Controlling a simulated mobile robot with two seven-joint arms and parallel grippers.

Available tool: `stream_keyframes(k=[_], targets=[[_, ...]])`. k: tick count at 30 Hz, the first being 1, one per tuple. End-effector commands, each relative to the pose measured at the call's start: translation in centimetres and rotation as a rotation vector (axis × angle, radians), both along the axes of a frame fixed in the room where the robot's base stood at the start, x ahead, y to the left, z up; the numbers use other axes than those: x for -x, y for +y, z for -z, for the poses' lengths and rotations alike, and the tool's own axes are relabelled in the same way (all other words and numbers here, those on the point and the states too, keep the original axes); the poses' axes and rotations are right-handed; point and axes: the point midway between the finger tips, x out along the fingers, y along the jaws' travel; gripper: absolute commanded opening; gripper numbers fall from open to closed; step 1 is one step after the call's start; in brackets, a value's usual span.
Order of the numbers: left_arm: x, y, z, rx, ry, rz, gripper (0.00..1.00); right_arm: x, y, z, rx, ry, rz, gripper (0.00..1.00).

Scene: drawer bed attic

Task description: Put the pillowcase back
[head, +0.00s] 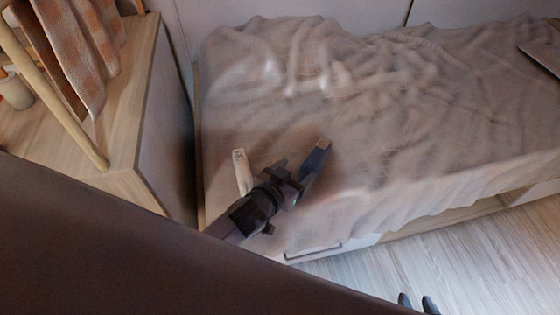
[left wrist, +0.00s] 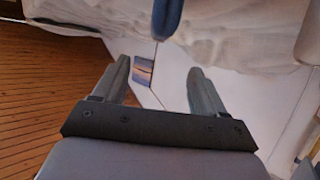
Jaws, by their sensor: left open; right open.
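A checked brown and white cloth (head: 75,45) hangs over wooden bars at the upper left of the head view; I cannot tell whether it is the pillowcase. A crumpled beige cloth (head: 420,100) covers the bed. My left gripper (head: 281,150), with one pale and one dark blue finger, is open over the near left part of the bed, with nothing between its fingers. In the left wrist view, two grey fingers (left wrist: 158,72) are apart and empty, with a white surface beyond them. My right gripper (head: 418,302) shows only as two separate dark tips at the bottom edge.
A wooden cabinet (head: 155,100) stands left of the bed, with a pale cup (head: 16,92) on top. A drawer handle (head: 313,251) shows on the bed's front. A dark flat object (head: 543,52) lies at the bed's right. Pale floor (head: 470,255) is open in front.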

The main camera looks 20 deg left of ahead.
Motion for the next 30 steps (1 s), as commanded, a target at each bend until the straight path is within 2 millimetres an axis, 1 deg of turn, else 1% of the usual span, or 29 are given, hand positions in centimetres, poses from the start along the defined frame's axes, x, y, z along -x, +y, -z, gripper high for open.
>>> stream_keyframes(k=[2, 4, 5, 7, 8, 11, 12, 15, 18, 21, 25, 30], targets=[[0.0, 0.1, 0.0, 0.0, 0.0, 0.0, 0.72, 0.1, 0.0, 0.1, 0.002, 0.004, 0.0, 0.43], [0.4, 0.2, 0.3, 0.0, 0.007, -0.001, 0.72, 0.1, -0.1, 0.3, 0.003, 0.007, 0.0, 0.43], [0.8, 0.3, 0.5, 0.002, 0.014, -0.001, 0.72, 0.1, -0.1, 0.3, 0.003, 0.007, 0.0, 0.43], [2.3, 0.8, 1.4, 0.003, 0.038, -0.003, 0.72, 0.2, -0.1, 0.3, 0.003, 0.008, 0.0, 0.43], [3.1, 1.1, 1.8, 0.003, 0.052, -0.004, 0.72, 0.2, -0.1, 0.3, 0.003, 0.008, 0.0, 0.43], [6.9, 2.5, 3.4, 0.0, 0.104, -0.006, 0.72, 0.2, -0.1, 0.3, 0.003, 0.009, 0.0, 0.43], [8.5, 3.1, 4.0, -0.002, 0.126, -0.007, 0.72, 0.2, -0.1, 0.3, 0.003, 0.009, 0.0, 0.43], [12.2, 4.6, 4.9, -0.012, 0.173, -0.006, 0.72, 0.1, -0.1, 0.3, 0.003, 0.009, 0.0, 0.43], [15.3, 5.8, 5.4, -0.024, 0.209, -0.005, 0.72, 0.1, 0.0, 0.2, 0.003, 0.007, 0.0, 0.43], [17.4, 6.7, 5.5, -0.036, 0.23, -0.002, 0.72, 0.0, 0.0, 0.0, 0.002, 0.004, 0.0, 0.43], [18.6, 7.2, 5.5, -0.043, 0.241, 0.0, 0.72, 0.0, 0.0, -0.1, 0.001, 0.001, -0.001, 0.43], [18.7, 7.2, 5.5, -0.044, 0.242, 0.002, 0.72, 0.0, 0.0, -0.1, 0.001, 0.001, -0.001, 0.43]])
